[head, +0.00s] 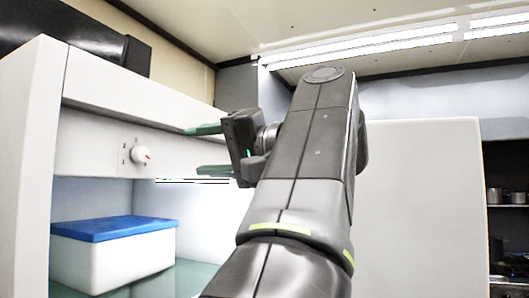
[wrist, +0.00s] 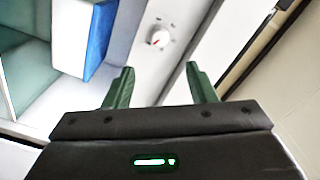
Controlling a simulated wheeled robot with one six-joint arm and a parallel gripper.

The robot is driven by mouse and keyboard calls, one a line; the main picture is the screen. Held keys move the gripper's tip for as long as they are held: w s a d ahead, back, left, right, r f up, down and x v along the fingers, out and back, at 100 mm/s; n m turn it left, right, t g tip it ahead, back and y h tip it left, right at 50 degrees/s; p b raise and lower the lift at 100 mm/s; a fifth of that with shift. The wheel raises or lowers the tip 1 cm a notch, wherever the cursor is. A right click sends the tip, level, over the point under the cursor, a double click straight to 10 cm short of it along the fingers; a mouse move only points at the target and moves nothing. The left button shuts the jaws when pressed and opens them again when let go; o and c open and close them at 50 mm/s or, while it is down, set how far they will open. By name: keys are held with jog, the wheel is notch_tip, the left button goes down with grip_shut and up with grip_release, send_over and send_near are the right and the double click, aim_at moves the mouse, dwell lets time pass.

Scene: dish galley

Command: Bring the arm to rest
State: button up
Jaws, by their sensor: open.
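My gripper (head: 208,150) is raised in front of a white cabinet in the head view, its two green fingers pointing left and spread apart. It is open, with nothing between the fingers. In the wrist view my gripper (wrist: 160,88) also shows two green fingers set wide apart. They point towards the cabinet front, near a white knob (head: 141,154) with a red mark. The knob also shows in the wrist view (wrist: 158,38), beyond the fingertips. I cannot tell the exact gap between the fingertips and the cabinet front.
A white box (head: 112,262) with a blue lid (head: 113,228) stands inside the cabinet (head: 33,170) at the left. A plain white panel (head: 420,210) stands to the right of my arm. Pots (head: 505,196) sit on a shelf at the far right.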

jog(key=shift+a, duration=0.15)
jog(key=p, duration=0.3)
send_near(145, 155)
jog(key=shift+x, duration=2.15)
jog(key=shift+s+b, duration=0.1)
jog(key=shift+b, duration=0.2)
